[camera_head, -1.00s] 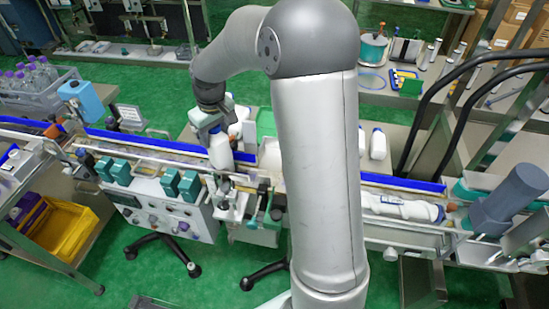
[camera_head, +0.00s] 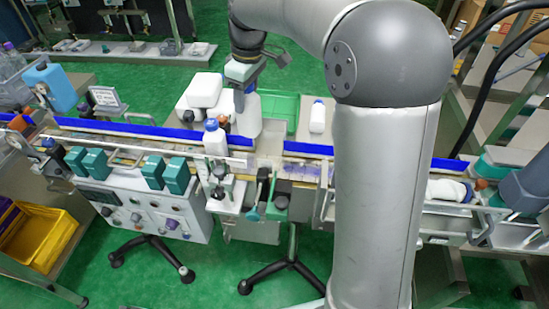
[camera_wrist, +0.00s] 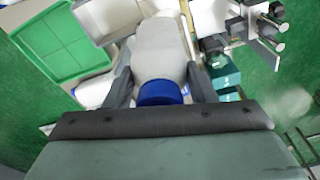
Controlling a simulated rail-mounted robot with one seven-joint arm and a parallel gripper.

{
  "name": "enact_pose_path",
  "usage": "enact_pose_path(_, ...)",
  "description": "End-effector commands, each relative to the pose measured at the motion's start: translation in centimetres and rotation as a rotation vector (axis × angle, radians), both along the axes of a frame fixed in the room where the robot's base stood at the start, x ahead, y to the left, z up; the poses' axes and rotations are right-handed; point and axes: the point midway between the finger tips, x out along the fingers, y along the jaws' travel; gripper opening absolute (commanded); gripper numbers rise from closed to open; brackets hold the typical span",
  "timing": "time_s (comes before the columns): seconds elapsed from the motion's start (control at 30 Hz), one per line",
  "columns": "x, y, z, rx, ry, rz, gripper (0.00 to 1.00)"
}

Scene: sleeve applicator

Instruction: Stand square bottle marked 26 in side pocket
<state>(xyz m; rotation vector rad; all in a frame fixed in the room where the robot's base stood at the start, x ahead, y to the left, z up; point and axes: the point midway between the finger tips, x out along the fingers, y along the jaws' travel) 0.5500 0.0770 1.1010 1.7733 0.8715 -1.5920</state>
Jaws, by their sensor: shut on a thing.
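My gripper (camera_head: 242,92) is shut on a white bottle with a blue cap. The held bottle (camera_wrist: 160,55) shows between the two fingers in the wrist view, its blue cap (camera_wrist: 160,92) nearest the palm. In the head view the held bottle (camera_head: 249,116) hangs behind the conveyor, below my gripper. Another white bottle with a blue cap (camera_head: 215,138) stands upright at the conveyor, in front of my gripper and to its left. I cannot read the number 26 on any bottle. I cannot make out which part is the side pocket.
A white container (camera_head: 203,90) and a smaller white bottle (camera_head: 317,116) are on the surface behind the conveyor. A green tray (camera_head: 280,108) lies between them. The conveyor's blue rail (camera_head: 110,126) runs across. Teal boxes (camera_head: 164,173) and clamps line its front. A white bottle (camera_head: 448,190) lies at right.

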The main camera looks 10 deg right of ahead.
Motion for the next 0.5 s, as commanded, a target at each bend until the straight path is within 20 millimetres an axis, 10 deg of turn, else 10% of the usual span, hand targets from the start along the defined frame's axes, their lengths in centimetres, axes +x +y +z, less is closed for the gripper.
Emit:
enact_pose_path(0.27, -1.2, 3.0, 0.0, 0.015, -0.006, 0.251, 0.18)
enact_pose_path(0.5, 1.3, -0.1, -1.3, 0.016, 0.000, 0.267, 0.18)
